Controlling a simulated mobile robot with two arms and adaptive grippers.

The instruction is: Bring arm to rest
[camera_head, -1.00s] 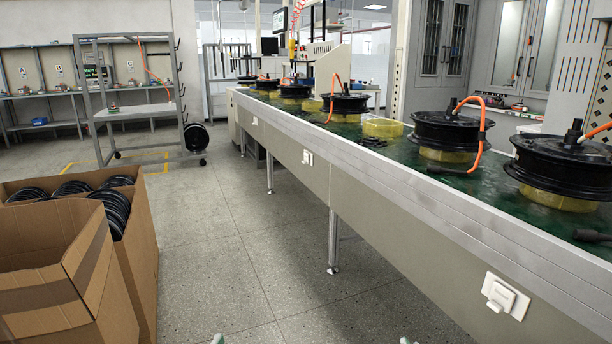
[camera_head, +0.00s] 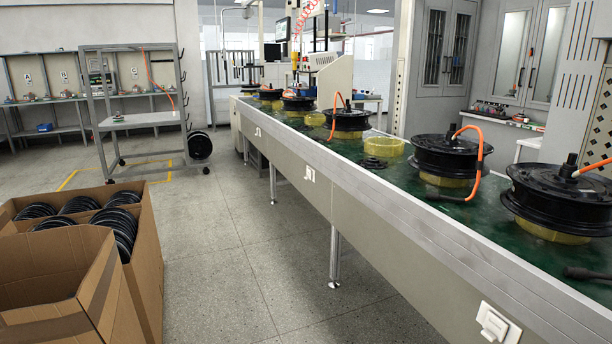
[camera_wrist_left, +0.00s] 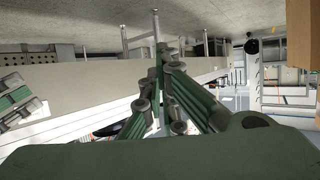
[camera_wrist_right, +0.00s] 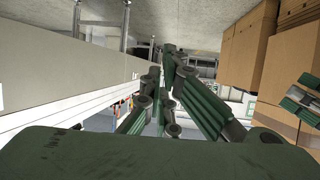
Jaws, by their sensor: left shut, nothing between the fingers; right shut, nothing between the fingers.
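My left gripper (camera_wrist_left: 163,50) shows in the left wrist view with its green fingers drawn together and nothing between them. My right gripper (camera_wrist_right: 168,50) shows in the right wrist view, also closed and empty. Both wrist views look upside down, with the floor at the top. Part of my other arm's gripper shows at the left edge of the left wrist view and at the right edge of the right wrist view. Neither gripper shows in the head view. Both are apart from the conveyor bench (camera_head: 290,170).
Hub motors, one a black wheel (camera_head: 445,155), sit on yellow rings along the bench at right. An open cardboard box (camera_head: 150,250) with black discs stands at left. A grey rack (camera_head: 135,120) stands behind it. The floor (camera_head: 230,260) between is clear.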

